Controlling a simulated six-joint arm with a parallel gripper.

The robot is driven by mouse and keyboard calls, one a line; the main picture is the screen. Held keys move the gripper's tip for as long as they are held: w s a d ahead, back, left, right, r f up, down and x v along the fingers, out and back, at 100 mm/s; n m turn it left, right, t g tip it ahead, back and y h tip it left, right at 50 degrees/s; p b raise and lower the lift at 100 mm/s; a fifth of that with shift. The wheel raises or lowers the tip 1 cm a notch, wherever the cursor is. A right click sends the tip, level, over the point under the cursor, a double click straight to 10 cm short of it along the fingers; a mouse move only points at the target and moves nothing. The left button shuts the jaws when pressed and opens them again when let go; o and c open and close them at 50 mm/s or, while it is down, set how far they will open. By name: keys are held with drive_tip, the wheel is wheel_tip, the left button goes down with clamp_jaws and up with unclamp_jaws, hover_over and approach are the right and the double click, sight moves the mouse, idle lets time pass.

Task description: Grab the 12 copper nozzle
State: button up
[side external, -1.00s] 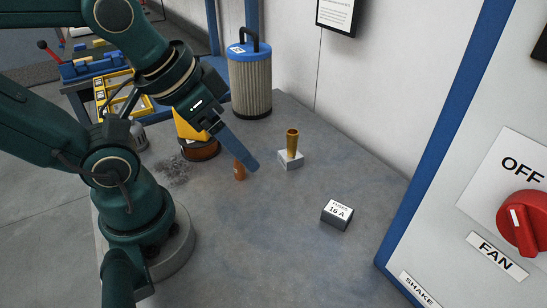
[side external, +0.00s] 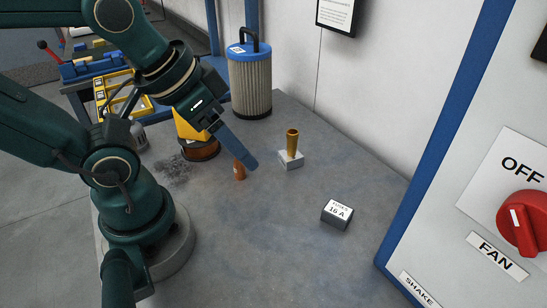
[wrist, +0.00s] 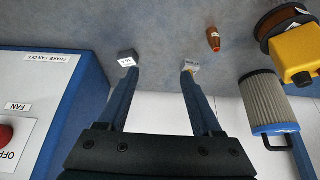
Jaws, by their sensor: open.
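A small copper-orange nozzle (side external: 240,173) stands on the grey bench, partly hidden behind my gripper's finger in the side view. In the wrist view the copper nozzle (wrist: 213,40) is in plain sight, up and right of the fingertips. A taller brass-coloured nozzle (side external: 292,141) stands on a small white block (side external: 291,160) to its right. In the wrist view the white block (wrist: 193,65) shows at the right fingertip. My gripper (wrist: 160,72) is open with nothing between its fingers. No number is readable on either nozzle.
A box labelled 16 A (side external: 337,215) sits right on the bench; it is by the left fingertip in the wrist view (wrist: 128,58). A blue-capped filter (side external: 250,85), a wire spool (side external: 202,149) and a yellow thing (side external: 190,123) stand behind. The bench front is clear.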

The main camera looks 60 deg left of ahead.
drive_tip(key=m+g+y, duration=0.5)
drive_tip(key=m+y, duration=0.5)
drive_tip(key=m, duration=0.4)
hover_over(241, 170)
drive_tip(key=d, duration=0.2)
wheel_tip(241, 170, down, 8)
drive_tip(key=f+m+y, duration=0.1)
drive_tip(key=f, duration=0.1)
drive_tip(key=f+m+t+y, duration=0.1)
drive_tip(key=m, duration=0.1)
drive_tip(key=d+f+m+y, duration=0.1)
drive_tip(key=f+m, duration=0.1)
drive_tip(key=shift+d+f, duration=0.1)
drive_tip(key=shift+f, duration=0.25)
drive_tip(key=shift+s+f+m, duration=0.25)
drive_tip(key=shift+m, duration=0.15)
drive_tip(key=shift+f+t, duration=0.15)
drive_tip(key=shift+t, duration=0.25)
drive_tip(key=shift+x, duration=2.4)
